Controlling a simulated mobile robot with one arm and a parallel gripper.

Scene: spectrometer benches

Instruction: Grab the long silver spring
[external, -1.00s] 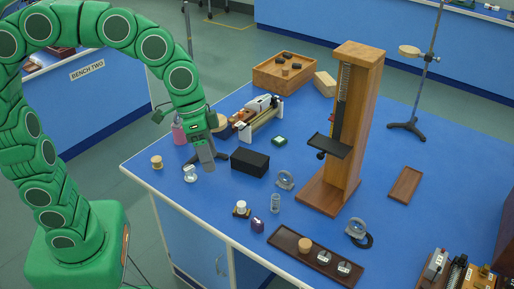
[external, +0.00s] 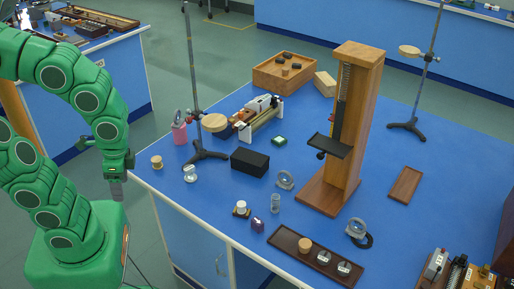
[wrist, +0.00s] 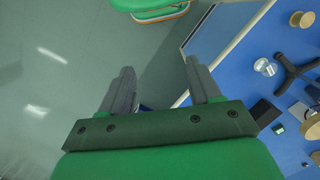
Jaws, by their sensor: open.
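I cannot make out a long silver spring for certain. A small grey see-through cylinder (external: 275,203) stands upright on the blue bench top (external: 400,235); it may be a coil or a glass. A thin ridged strip (external: 345,85) hangs inside the tall wooden stand (external: 370,110) above a dark shelf (external: 325,145); whether it is a spring is too small to tell. My gripper (external: 117,192) points down off the bench's left edge. In the wrist view my gripper (wrist: 160,70) has its fingers apart, empty, over the floor.
A cork-coloured spool (external: 157,162) and a glass piece (external: 190,173) stand near the left edge. A retort stand (external: 192,80), black box (external: 250,162) and wooden tray (external: 280,237) with small weights are further right.

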